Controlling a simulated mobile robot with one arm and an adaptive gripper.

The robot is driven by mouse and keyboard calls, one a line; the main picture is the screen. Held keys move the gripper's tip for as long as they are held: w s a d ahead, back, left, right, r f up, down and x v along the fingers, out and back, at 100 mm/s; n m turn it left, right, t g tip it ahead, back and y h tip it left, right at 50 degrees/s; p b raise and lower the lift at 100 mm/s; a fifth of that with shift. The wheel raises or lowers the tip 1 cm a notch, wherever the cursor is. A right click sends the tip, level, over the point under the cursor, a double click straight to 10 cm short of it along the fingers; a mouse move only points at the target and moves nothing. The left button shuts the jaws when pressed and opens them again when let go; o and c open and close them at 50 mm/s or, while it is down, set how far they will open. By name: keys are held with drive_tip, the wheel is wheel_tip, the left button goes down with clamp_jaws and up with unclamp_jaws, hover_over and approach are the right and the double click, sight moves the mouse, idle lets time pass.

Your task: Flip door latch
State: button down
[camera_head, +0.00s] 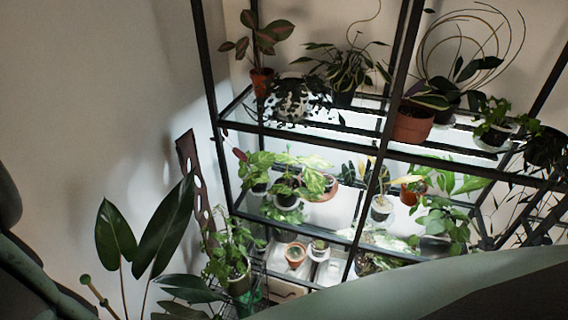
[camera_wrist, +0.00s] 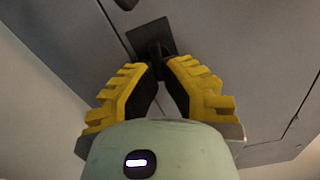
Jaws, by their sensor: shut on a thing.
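In the wrist view, my gripper (camera_wrist: 160,70) points up at a grey panel surface with its yellow-and-black fingers closed together at the tips. The fingertips are shut on a small dark latch (camera_wrist: 152,46). The latch sits on a dark square plate (camera_wrist: 150,35) fixed to the grey door panel (camera_wrist: 215,30). The fingertips partly hide the latch, so its exact turn is hard to tell. The gripper and latch do not show in the head view.
In the head view, a dark metal shelf rack (camera_head: 212,100) holds several potted plants. A large-leaved plant (camera_head: 160,235) stands at lower left beside a plain wall (camera_head: 90,90). Green-grey curved parts, probably mine, cover the lower corners. Seams cross the panel in the wrist view.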

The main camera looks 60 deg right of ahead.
drive_tip(key=m+b, duration=0.3)
drive_tip(key=m, duration=0.2)
drive_tip(key=f+m+b, duration=0.1)
drive_tip(key=m+b, duration=0.3)
drive_tip(key=m, duration=0.1)
drive_tip(key=d+m+b, duration=0.1)
drive_tip(key=m+b, duration=0.3)
drive_tip(key=m, duration=0.1)
drive_tip(key=shift+w+f, duration=0.2)
drive_tip(key=shift+m, duration=0.4)
drive_tip(key=c, duration=1.1)
unclamp_jaws()
drive_tip(key=shift+r, duration=0.1)
